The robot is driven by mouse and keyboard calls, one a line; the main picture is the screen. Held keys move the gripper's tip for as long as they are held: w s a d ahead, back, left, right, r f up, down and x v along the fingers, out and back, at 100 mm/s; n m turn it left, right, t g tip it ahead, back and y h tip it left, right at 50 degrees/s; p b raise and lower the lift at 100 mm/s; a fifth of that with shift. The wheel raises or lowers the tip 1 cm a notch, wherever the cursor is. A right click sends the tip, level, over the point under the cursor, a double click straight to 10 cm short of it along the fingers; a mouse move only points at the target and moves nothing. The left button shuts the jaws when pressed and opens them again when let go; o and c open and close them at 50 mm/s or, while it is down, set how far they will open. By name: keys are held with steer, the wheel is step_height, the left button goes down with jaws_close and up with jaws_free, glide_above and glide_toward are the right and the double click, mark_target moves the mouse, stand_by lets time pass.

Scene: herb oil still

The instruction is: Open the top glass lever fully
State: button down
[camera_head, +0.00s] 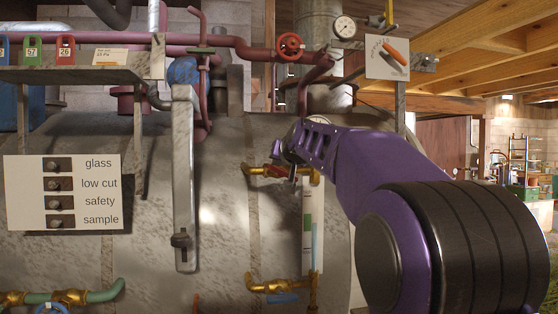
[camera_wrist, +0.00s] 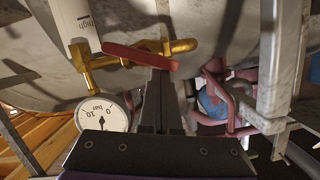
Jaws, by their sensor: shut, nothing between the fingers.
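The top glass lever is a red handle (camera_head: 274,174) on a brass fitting (camera_head: 256,170) at the top of the sight glass (camera_head: 313,232). In the wrist view the red lever (camera_wrist: 140,57) lies nearly level, slightly tilted, across the front of my fingertips. The brass fitting (camera_wrist: 105,61) and the sight glass plate marked "high" (camera_wrist: 74,26) are to its left. My gripper (camera_wrist: 165,72) is shut and empty, its tips right at the lever's right half; I cannot tell whether they touch. In the head view my gripper (camera_head: 287,170) partly hides the lever.
A blue lower lever (camera_head: 283,298) hangs below the sight glass. Red pipes and a red handwheel (camera_head: 290,46) are above. A pressure gauge (camera_wrist: 103,113) is close to my fingers on the left. A grey metal bar (camera_head: 185,180) stands left of the lever.

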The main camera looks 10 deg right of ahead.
steer(key=shift+a+f+n, duration=0.2)
steer(key=shift+a+n, duration=0.1)
steer(key=shift+n, duration=0.4)
steer(key=shift+h, duration=0.4)
steer(key=shift+a+f, duration=0.2)
stand_by(0.8)
steer(key=shift+r, duration=0.15)
stand_by(0.4)
